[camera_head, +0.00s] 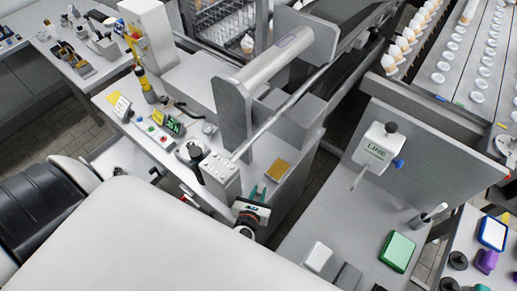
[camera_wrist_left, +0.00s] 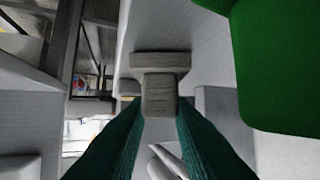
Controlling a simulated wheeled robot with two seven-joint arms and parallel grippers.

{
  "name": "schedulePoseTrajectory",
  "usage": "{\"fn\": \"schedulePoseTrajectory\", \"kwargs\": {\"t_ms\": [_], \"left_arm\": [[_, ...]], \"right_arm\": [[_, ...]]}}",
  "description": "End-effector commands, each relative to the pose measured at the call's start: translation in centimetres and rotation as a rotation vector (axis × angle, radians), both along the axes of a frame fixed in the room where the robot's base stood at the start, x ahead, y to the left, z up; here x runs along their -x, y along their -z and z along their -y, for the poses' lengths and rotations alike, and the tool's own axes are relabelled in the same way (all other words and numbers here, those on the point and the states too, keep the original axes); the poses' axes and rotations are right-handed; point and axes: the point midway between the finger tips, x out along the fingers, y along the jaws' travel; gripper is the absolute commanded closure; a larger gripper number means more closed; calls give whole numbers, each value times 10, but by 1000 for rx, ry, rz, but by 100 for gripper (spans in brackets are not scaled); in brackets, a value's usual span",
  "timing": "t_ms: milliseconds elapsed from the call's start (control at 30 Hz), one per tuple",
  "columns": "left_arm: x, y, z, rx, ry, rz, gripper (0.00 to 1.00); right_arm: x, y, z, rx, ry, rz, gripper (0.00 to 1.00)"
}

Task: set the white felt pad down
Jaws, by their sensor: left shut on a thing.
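My left gripper (camera_head: 257,191) shows in the head view with teal fingers, beside the near end of the machine bench. In the left wrist view its two teal fingers (camera_wrist_left: 160,112) are shut on a small T-shaped piece, which I take for the white felt pad (camera_wrist_left: 159,62). It looks grey in the shade, with a crossbar beyond the fingertips and a stem between them. In the head view I cannot make the pad out at the fingers. I cannot tell whether it touches anything below. My right gripper is not in view.
A green block (camera_head: 397,251) lies on the grey table (camera_head: 345,215) at right, near a white block (camera_head: 317,256) and a grey block (camera_head: 348,277). A panel labelled LINE (camera_head: 377,153) stands behind. A tan pad (camera_head: 277,170) lies on the bench. The grey table's middle is clear.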

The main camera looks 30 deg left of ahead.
Motion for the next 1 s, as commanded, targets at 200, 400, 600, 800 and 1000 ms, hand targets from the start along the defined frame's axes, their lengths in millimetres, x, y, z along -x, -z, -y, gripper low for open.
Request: {"fn": "schedulePoseTrajectory", "kwargs": {"t_ms": [200, 400, 600, 800, 1000], "left_arm": [[0, 3, 0, 0, 0, 0, 61], [0, 3, 0, 0, 0, 0, 57], [2, -2, 0, 0, 0, -1, 57], [34, -13, 9, 2, 1, -2, 57], [73, -28, 18, 0, 0, -2, 57]], "right_arm": [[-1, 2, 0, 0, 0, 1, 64], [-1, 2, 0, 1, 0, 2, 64], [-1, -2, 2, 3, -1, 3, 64], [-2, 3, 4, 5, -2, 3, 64], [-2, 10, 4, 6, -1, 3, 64]]}}
